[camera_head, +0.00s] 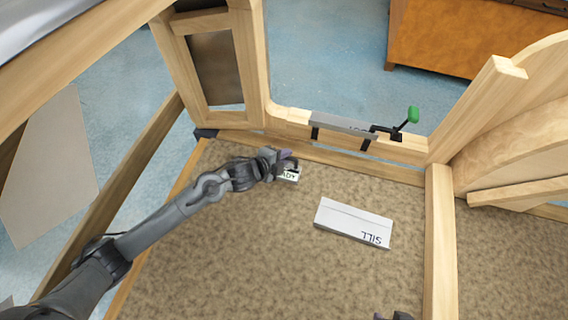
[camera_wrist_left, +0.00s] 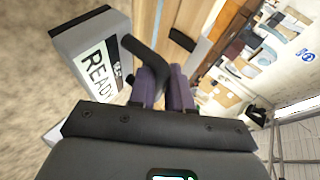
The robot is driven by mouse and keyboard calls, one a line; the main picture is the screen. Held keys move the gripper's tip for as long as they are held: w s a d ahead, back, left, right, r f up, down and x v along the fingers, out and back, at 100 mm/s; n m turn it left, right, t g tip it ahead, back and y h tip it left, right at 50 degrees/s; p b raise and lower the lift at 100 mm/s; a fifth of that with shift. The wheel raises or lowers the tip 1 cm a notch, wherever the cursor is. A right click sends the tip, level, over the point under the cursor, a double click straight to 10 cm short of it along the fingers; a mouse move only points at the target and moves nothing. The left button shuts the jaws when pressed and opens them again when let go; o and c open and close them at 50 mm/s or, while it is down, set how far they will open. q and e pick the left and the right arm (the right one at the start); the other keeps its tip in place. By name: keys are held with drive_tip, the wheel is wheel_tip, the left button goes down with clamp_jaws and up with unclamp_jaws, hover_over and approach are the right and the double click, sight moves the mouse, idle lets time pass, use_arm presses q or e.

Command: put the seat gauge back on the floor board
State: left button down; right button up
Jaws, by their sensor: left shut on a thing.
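My left gripper (camera_head: 287,160) is at the far left part of the brown floor board (camera_head: 240,240). In the left wrist view its purple fingers (camera_wrist_left: 168,88) are shut on a bent black handle (camera_wrist_left: 145,58) beside a grey block (camera_wrist_left: 85,40) labelled READY. The block shows partly in the head view (camera_head: 289,175), low at the board. A white and grey block (camera_head: 353,222) marked SILL lies on the board to the right. A grey bar (camera_head: 343,124) with black legs sits on the wooden sill; I cannot tell which thing is the seat gauge.
A green-handled clamp (camera_head: 412,115) stands at the bar's right end on the sill. Wooden posts (camera_head: 440,240) and the frame bound the board. The board's front middle is clear. A dark piece (camera_head: 394,316) shows at the bottom edge, possibly my right gripper.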

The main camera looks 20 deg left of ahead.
sight(292, 172)
use_arm(q)
drive_tip(key=shift+d+f+b, duration=0.1)
drive_tip(key=shift+f+b, duration=0.6)
drive_tip(key=shift+f, duration=1.2)
use_arm(e)
drive_tip(key=shift+w+f, duration=0.1)
drive_tip(key=shift+f, duration=0.6)
use_arm(q)
drive_tip(key=shift+w+f, duration=0.1)
drive_tip(key=shift+f, duration=0.1)
use_arm(e)
drive_tip(key=shift+d+f, duration=0.1)
use_arm(q)
drive_tip(key=c, duration=1.1)
unclamp_jaws()
drive_tip(key=shift+o, duration=0.2)
drive_tip(key=shift+r, duration=0.1)
